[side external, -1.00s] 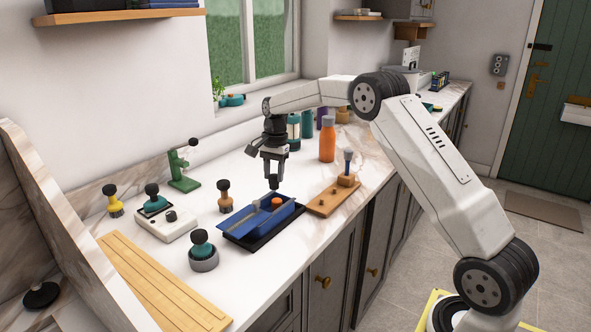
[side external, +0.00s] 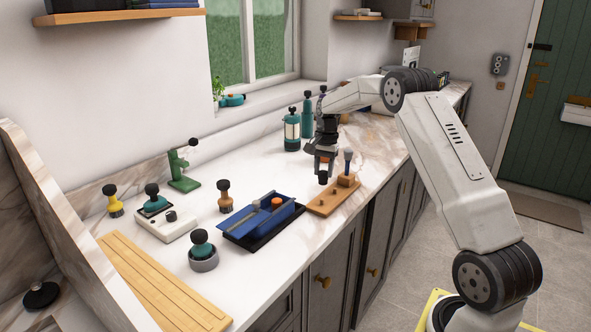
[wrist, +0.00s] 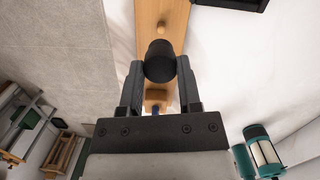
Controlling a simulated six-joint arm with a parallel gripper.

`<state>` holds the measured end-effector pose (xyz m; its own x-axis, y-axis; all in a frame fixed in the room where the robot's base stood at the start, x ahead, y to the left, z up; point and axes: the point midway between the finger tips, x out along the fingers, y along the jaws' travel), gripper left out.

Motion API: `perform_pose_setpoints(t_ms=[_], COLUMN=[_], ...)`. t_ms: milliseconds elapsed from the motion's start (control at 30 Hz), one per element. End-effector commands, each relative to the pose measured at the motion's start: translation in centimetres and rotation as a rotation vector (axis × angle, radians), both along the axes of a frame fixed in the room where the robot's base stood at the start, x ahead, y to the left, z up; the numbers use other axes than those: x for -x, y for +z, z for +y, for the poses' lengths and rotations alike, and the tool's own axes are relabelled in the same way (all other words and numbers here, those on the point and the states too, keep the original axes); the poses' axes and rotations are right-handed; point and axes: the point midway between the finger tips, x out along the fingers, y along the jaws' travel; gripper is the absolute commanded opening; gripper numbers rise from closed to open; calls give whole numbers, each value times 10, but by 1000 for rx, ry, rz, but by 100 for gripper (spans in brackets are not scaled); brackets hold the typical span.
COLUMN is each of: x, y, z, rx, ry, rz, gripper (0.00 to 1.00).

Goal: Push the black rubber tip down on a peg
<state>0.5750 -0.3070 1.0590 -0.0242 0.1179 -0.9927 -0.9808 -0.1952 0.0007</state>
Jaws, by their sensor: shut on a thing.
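My gripper (side external: 323,168) is shut on the black rubber tip (wrist: 160,62), which shows as a dark cylinder between the fingertips in the wrist view. In the side view the tip (side external: 323,178) hangs below the fingers, above the wooden peg board (side external: 342,204). One short round wooden peg (wrist: 160,29) shows on the board just beyond the tip in the wrist view. The tip appears apart from the board; whether a peg lies directly beneath it is hidden.
A wooden block with a blue-handled tool (side external: 348,162) stands at the board's far end, close beside my gripper. A blue tray (side external: 262,222) lies to the left. A teal lantern-like bottle (side external: 292,130) stands behind. The counter's front edge runs close along the board.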

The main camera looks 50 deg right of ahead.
Motion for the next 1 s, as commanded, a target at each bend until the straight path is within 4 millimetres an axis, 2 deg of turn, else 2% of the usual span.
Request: perform_pose_setpoints(t_ms=[700,1000], x=[0,0], y=[-37,-43], z=[1,0], rx=[-1,-1], ry=[0,0], rz=[1,0], gripper=[0,0])
